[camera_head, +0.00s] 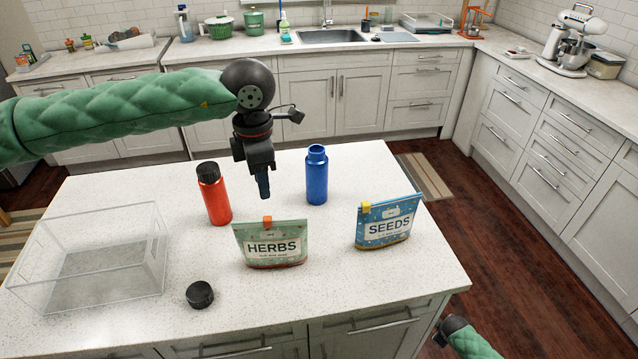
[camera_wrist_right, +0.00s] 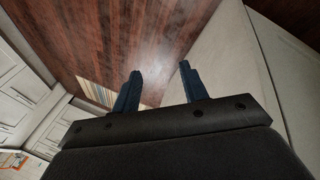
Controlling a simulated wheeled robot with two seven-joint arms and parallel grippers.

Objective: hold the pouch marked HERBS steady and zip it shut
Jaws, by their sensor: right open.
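The green HERBS pouch (camera_head: 272,248) stands upright near the front middle of the white island top. My right gripper (camera_wrist_right: 160,85) is open and empty in the right wrist view, over the wooden floor. In the head view, only part of it shows (camera_head: 440,335) off the island's front right corner.
A blue SEEDS pouch (camera_head: 386,225) with a yellow slider stands right of HERBS. A red bottle (camera_head: 215,200) and an open blue bottle (camera_head: 317,178) stand behind. A black cap (camera_head: 200,295) and a clear bin (camera_head: 160,255) are at the left. The front right top is clear.

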